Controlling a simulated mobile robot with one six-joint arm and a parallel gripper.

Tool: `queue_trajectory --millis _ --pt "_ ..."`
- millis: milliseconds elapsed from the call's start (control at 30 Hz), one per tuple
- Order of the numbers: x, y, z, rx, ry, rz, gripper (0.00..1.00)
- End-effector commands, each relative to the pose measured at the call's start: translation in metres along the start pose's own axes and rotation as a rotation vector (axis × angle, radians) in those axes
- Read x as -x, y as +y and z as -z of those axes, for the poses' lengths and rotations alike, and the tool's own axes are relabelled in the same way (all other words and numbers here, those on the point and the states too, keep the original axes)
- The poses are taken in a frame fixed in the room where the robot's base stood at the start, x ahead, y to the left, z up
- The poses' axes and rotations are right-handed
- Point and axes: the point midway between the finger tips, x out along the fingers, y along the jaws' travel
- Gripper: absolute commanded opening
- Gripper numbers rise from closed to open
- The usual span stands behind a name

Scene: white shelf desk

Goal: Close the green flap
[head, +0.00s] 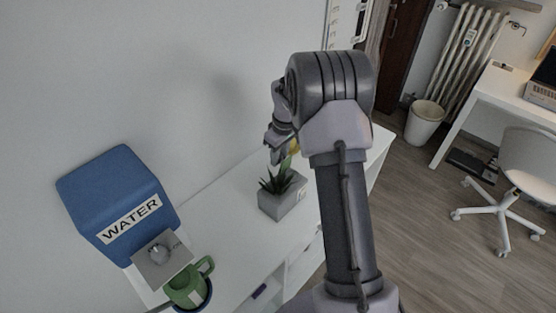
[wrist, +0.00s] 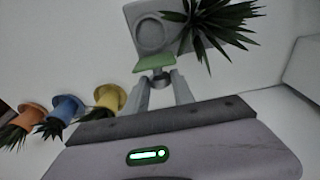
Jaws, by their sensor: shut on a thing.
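The green flap (wrist: 155,62) shows in the wrist view as a small green plate beside a grey box-shaped planter (wrist: 141,14). The planter has a round ring on its face and a spiky plant (wrist: 222,22). My gripper (wrist: 160,78) is shut on the green flap, with its two fingers close together at the flap's grey lower part. In the head view the grey planter (head: 283,203) stands on the white desk, and my gripper (head: 274,143) is just above and behind its plant.
A blue water dispenser (head: 115,195) and a green mug (head: 187,288) stand at the left of the white desk (head: 232,240). Orange (wrist: 33,115), blue (wrist: 65,106) and yellow (wrist: 108,97) potted plants show in the wrist view. The desk between mug and planter is clear.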

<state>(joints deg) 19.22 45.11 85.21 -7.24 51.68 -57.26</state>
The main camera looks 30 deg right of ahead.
Motion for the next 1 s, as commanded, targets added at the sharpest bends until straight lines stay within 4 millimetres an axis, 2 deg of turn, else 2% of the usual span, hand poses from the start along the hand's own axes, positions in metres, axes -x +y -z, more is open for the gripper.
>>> queue_trajectory --millis 33,200,633,1000 --pt "-0.006 0.001 -0.004 -0.003 0.033 -0.002 0.00" --pt "-0.007 0.001 -0.012 -0.005 0.184 -0.003 0.00" --pt "0.005 0.001 -0.036 -0.009 0.586 -0.001 0.00" --pt "0.006 0.000 -0.052 -0.010 0.885 0.002 0.00"
